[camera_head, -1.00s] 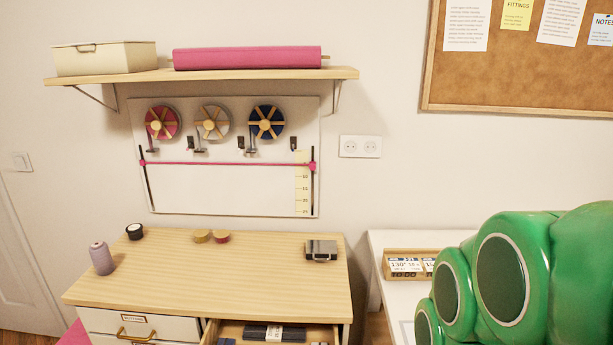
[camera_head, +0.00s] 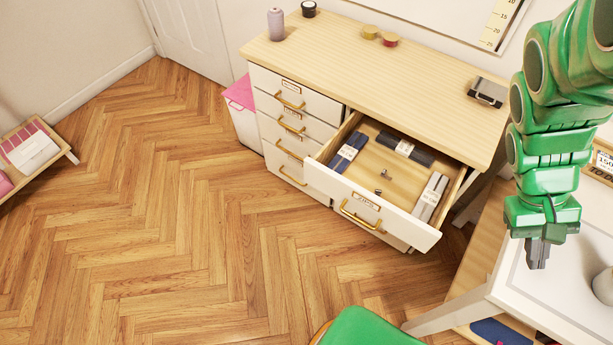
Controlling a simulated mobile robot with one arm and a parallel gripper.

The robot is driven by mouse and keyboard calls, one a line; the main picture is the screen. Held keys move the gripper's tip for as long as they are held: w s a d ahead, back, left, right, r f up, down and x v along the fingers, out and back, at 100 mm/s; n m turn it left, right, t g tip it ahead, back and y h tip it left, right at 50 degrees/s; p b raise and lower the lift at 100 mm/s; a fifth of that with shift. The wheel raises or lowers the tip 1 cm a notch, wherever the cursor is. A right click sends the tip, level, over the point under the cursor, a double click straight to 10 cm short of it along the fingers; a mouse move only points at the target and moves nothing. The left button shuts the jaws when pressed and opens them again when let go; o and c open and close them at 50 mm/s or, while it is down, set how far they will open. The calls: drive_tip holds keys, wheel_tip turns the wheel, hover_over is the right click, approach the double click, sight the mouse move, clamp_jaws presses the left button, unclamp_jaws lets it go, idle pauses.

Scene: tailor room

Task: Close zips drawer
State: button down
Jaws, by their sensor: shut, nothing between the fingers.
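The zips drawer (camera_head: 376,212) is pulled out of the top right of the wooden-topped cabinet (camera_head: 400,62). It has a white front with a gold handle (camera_head: 361,214) and a small label. Inside lie dark bundles with pale bands (camera_head: 405,149), a grey bundle (camera_head: 430,197) and small metal pieces. My green arm hangs at the right of the view. My gripper (camera_head: 538,262) is shut and empty, pointing down to the right of the drawer and apart from it.
A white table (camera_head: 555,290) stands at the lower right, beneath my gripper. Closed drawers (camera_head: 290,105) fill the cabinet's left side, beside a pink-lidded bin (camera_head: 240,93). The parquet floor (camera_head: 190,220) before the cabinet is clear. A low shelf (camera_head: 40,165) stands far left.

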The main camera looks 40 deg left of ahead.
drive_tip(key=w+a+f+n+t+h, duration=0.45)
drive_tip(key=w+a+n+h, duration=0.2)
drive_tip(key=w+a, duration=0.35)
drive_tip(key=s+a+f+n+t, duration=0.1)
drive_tip(key=a+f+n+t, duration=0.2)
drive_tip(key=a, duration=0.5)
drive_tip(key=a+f+n+t+y, duration=0.1)
drive_tip(key=a+f+n+t, duration=0.2)
drive_tip(key=a, duration=0.5)
drive_tip(key=s+a+f+n+t, duration=0.1)
drive_tip(key=a+f+n+t, duration=0.3)
drive_tip(key=a, duration=0.4)
drive_tip(key=shift+s+a+n+t+y, duration=0.15)
drive_tip(key=shift+n+t, duration=0.2)
drive_tip(key=shift+n, duration=0.3)
drive_tip(key=shift+s+a+n+t+y, duration=0.15)
drive_tip(key=shift+n+t, duration=0.15)
drive_tip(key=shift+n, duration=0.3)
drive_tip(key=s+a+f+n+t+y, duration=0.3)
drive_tip(key=s+a+f+n, duration=0.15)
drive_tip(key=a, duration=0.25)
drive_tip(key=n+t+y, duration=0.2)
drive_tip(key=n+y, duration=0.6)
approach(310, 176)
drive_tip(key=w, duration=0.6)
drive_tip(key=shift+w+f, duration=0.1)
drive_tip(key=shift+w, duration=0.3)
